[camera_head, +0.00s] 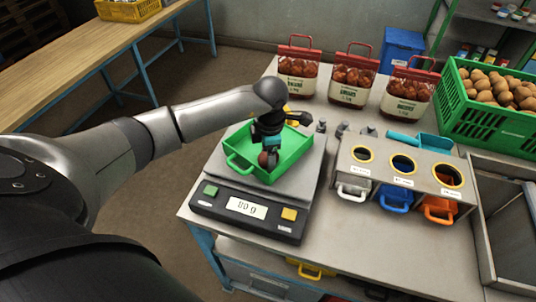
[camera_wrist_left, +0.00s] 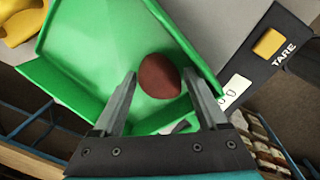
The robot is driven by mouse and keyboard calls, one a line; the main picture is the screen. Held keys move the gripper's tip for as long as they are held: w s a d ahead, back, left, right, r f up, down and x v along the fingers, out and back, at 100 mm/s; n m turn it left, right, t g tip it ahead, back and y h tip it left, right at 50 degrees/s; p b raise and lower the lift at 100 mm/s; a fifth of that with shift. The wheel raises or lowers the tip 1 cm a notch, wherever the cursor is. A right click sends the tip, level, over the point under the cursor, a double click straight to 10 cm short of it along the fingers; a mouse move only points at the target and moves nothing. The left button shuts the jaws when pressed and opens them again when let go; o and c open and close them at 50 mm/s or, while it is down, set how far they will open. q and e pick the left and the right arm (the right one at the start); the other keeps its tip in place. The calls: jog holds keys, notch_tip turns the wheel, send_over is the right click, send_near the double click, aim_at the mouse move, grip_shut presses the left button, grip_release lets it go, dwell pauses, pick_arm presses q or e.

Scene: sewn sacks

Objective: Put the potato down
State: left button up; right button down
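The reddish-brown potato (camera_head: 268,158) lies in the green tray (camera_head: 240,166) on the scale (camera_head: 250,215). It also shows in the left wrist view (camera_wrist_left: 160,76), against the green tray floor. My left gripper (camera_head: 270,150) reaches down into the tray over the potato. In the left wrist view its two fingers (camera_wrist_left: 160,90) stand apart, one on each side of the potato, with narrow gaps that look green. The scale display (camera_head: 246,208) shows a reading in grams, its digits hard to read. My right gripper is in neither view.
Three red-topped sacks (camera_head: 353,77) stand at the back of the table. A green crate (camera_head: 520,125) of potatoes stands far right. Small metal weights (camera_head: 343,129) stand beside the tray.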

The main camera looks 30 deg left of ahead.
pick_arm(q)
jog(key=shift+r, duration=0.15)
notch_tip(320, 180, up, 12)
jog(key=s, duration=0.1)
jog(key=shift+d, duration=0.45)
jog(key=shift+d, duration=0.1)
